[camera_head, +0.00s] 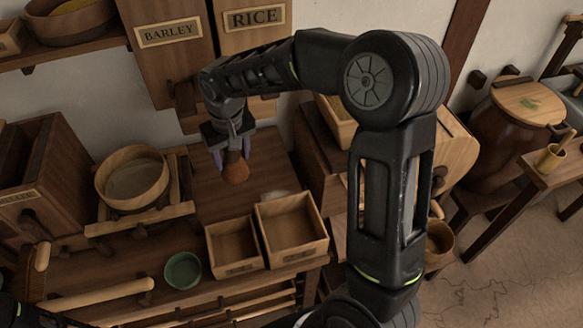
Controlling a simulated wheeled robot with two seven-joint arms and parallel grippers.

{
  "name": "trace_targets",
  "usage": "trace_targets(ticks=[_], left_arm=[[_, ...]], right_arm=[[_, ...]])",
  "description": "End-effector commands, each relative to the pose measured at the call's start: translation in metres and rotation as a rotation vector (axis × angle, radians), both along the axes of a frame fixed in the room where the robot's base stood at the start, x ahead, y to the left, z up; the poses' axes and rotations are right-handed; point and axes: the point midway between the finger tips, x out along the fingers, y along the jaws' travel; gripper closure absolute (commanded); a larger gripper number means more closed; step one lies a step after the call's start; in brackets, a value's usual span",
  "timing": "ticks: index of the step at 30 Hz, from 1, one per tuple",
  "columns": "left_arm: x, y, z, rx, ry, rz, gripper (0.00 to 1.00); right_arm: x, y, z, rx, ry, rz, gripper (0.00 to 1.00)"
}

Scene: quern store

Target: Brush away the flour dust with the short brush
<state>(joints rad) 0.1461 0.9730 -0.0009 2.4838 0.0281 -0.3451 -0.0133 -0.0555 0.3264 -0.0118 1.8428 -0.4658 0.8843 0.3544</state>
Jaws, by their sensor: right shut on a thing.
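My right gripper (231,158) hangs down over the wooden worktop, its purple-tipped fingers shut on a rounded reddish-brown thing (236,171). This looks like the short brush, but its bristles cannot be made out. It is above or close to the worktop; I cannot tell whether it touches. A faint pale patch (278,194), perhaps the flour dust, shows on the worktop behind the open boxes, to the right of the gripper and partly hidden by a box. My left gripper is not in view.
Two open wooden boxes (232,258) stand at the worktop's front. A round sieve (133,180) on a wooden frame stands at left, and a green bowl (183,270) in front. BARLEY (169,32) and RICE (254,17) bins hang behind. My right arm hides much at right.

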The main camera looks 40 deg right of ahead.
Motion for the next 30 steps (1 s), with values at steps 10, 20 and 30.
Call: trace_targets(ticks=[10, 20, 30], left_arm=[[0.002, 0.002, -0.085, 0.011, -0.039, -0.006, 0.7], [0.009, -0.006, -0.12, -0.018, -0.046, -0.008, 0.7], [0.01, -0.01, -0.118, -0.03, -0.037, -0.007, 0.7]], right_arm=[[-0.022, -0.112, -0.093, -0.001, 0.001, -0.242, 0.79], [-0.018, -0.165, -0.141, -0.003, 0.001, -0.29, 0.79], [-0.012, -0.167, -0.143, -0.002, 0.0, -0.268, 0.79]])
